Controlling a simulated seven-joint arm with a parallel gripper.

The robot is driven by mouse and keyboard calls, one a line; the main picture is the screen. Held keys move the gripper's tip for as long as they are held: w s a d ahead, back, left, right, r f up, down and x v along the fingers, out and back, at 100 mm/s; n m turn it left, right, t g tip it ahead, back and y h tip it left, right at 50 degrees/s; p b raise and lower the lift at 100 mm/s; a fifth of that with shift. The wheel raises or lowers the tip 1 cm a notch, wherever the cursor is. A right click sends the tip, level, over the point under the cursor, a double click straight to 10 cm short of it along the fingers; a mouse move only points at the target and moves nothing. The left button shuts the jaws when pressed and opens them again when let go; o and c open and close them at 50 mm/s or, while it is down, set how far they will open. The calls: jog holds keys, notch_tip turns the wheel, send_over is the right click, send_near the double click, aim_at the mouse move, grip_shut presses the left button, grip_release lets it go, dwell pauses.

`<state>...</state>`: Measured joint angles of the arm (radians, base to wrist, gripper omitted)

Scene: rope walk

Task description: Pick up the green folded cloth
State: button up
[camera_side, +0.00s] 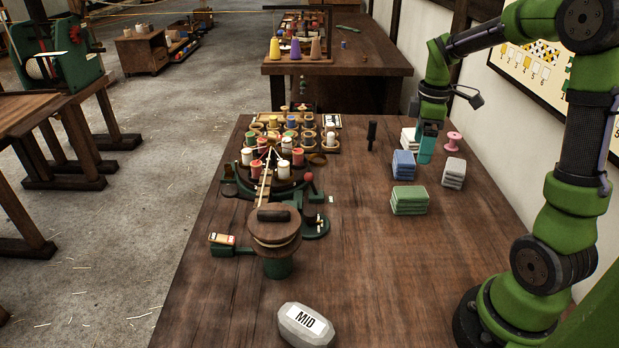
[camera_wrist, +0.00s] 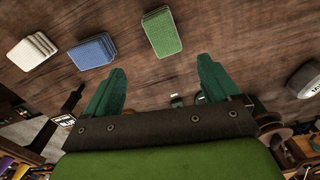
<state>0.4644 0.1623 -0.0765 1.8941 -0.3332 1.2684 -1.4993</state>
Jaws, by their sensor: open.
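The green folded cloth (camera_side: 410,200) lies as a neat stack on the wooden table, nearest the camera among the folded cloths in the side view. In the wrist view the green cloth (camera_wrist: 161,32) shows whole, ahead of the fingertips and roughly centred between them. My gripper (camera_side: 425,158) hangs with teal fingers pointing down, near the blue cloth (camera_side: 403,164) and farther back than the green one. In the wrist view my gripper (camera_wrist: 161,66) is open, its fingers wide apart with nothing between them. I cannot tell its exact height above the table.
A cream cloth (camera_side: 408,137) is partly hidden behind my gripper. A rope machine (camera_side: 275,235) and several spools are left. Table near the green cloth is clear.

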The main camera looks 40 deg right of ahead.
jog(key=n, duration=0.2)
send_near(411, 192)
jog(key=shift+n, duration=0.3)
jog(key=f, duration=0.7)
jog(key=shift+w+d, duration=0.1)
jog(key=shift+d, duration=0.2)
jog(key=shift+a+f, duration=0.2)
jog(key=shift+f, duration=2.4)
jog(key=c, duration=1.1)
